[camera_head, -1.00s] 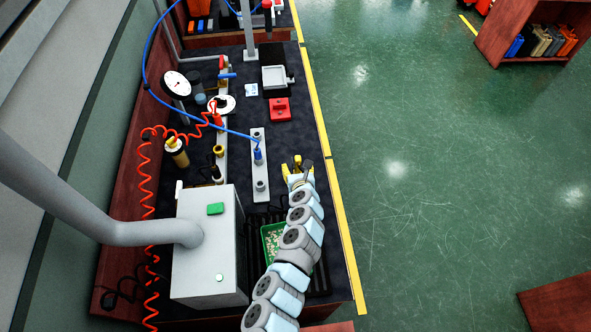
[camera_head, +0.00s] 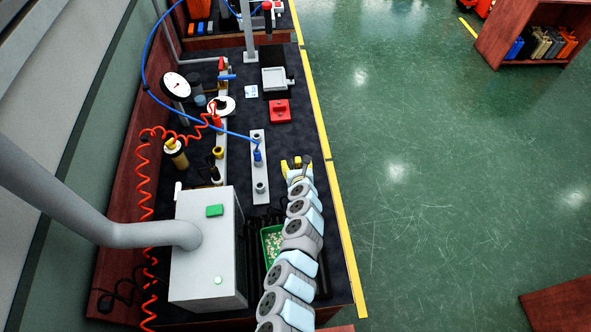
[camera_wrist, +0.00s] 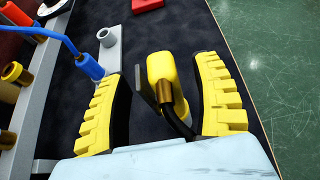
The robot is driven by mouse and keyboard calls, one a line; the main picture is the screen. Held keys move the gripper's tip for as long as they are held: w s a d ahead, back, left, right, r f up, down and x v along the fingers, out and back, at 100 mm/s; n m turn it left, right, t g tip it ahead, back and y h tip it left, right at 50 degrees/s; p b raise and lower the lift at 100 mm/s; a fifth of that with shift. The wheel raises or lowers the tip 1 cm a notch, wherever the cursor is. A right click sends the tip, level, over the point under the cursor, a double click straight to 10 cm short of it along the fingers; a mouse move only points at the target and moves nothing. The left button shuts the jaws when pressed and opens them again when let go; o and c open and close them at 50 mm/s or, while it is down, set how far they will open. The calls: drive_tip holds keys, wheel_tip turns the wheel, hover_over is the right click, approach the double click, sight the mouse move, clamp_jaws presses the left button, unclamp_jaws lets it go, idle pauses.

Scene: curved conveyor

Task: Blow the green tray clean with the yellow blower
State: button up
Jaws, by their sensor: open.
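The green tray (camera_head: 264,241) lies at the near end of the bench in the head view, with pale bits scattered in it. My arm hides its right side. My gripper (camera_head: 297,163) is above the bench, beyond the tray and near the yellow-striped edge. In the wrist view, my gripper (camera_wrist: 165,95) is open, with its yellow ridged fingers spread. The yellow blower (camera_wrist: 162,68) is between the fingers, with a brass fitting and a black hose running toward my wrist. Gaps show on both sides of it. Its lower part is hidden.
A grey strip with round sockets (camera_head: 259,187) holds a blue tool (camera_head: 257,156) on a blue hose, left of my gripper. A grey box (camera_head: 207,258) stands left of the tray. A red block (camera_head: 280,111) lies farther back. Open floor is right of the bench.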

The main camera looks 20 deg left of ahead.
drive_tip(key=c, duration=0.9)
drive_tip(key=shift+r, duration=0.1)
drive_tip(key=shift+r+p, duration=4.25)
drive_tip(key=shift+p, duration=0.35)
